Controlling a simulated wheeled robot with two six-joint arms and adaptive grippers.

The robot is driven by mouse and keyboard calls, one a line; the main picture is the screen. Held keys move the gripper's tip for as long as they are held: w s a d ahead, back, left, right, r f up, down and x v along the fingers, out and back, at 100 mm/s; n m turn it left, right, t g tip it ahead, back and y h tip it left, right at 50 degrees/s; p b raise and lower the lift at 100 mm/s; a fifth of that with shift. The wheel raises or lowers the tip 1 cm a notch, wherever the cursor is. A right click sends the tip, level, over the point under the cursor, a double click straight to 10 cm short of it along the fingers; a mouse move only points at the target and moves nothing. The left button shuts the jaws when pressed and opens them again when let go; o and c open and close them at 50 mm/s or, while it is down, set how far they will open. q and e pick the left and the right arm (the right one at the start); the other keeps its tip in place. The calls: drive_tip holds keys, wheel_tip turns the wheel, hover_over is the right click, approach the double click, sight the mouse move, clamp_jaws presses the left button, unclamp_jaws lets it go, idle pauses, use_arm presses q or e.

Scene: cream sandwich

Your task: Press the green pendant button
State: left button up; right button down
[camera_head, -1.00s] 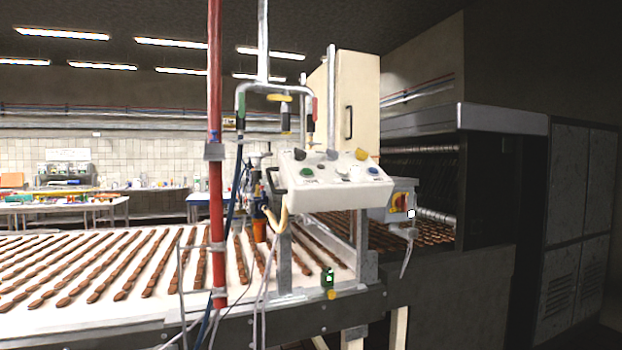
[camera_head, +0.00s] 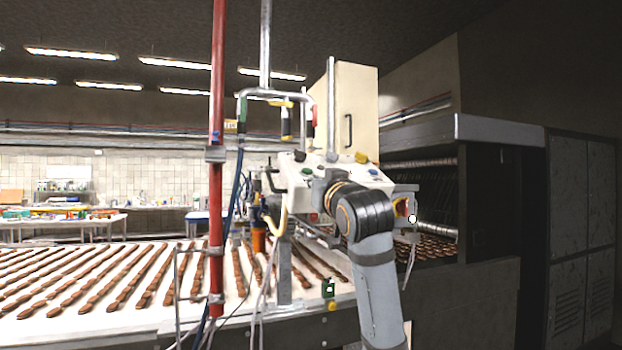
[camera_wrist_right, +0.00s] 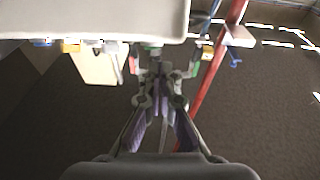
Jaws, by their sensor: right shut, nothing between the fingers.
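The green button (camera_head: 307,171) sits near the left side of the white control box's sloping top. The control box (camera_head: 375,183) stands over the conveyor, its front partly hidden by my right arm. In the head view my right gripper is largely hidden behind its own wrist, close to the box. In the right wrist view my right gripper (camera_wrist_right: 160,76) is shut and empty, with its fingers towards the box's edge. The white box (camera_wrist_right: 90,18) fills the upper left there. I cannot tell whether the fingertips touch anything. My left gripper is not in view.
A red pole (camera_head: 216,180) and hanging cables stand left of the box. The conveyor (camera_head: 130,318) carries rows of brown sticks. A yellow knob (camera_head: 361,157) and a blue button (camera_head: 373,172) are also on the box. A dark machine (camera_head: 490,200) stands at right.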

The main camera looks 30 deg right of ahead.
sight(307, 172)
drive_tip(key=s+r, duration=0.4)
drive_tip(key=shift+s+r+t+h, duration=0.2)
drive_tip(key=shift+t+h, duration=0.1)
drive_tip(key=shift+t, duration=0.1)
drive_tip(key=shift+w, duration=0.15)
drive_tip(key=w+d+p, duration=0.1)
drive_tip(key=w, duration=0.2)
drive_tip(key=w+d+p, duration=0.1)
drive_tip(key=w, duration=0.3)
drive_tip(key=w+d+p, duration=0.1)
drive_tip(key=w+p, duration=0.1)
drive_tip(key=w, duration=0.1)
drive_tip(key=shift+w, duration=0.3)
drive_tip(key=shift+w+d+f, duration=0.15)
drive_tip(key=shift+w+f, duration=0.1)
drive_tip(key=shift+f, duration=0.15)
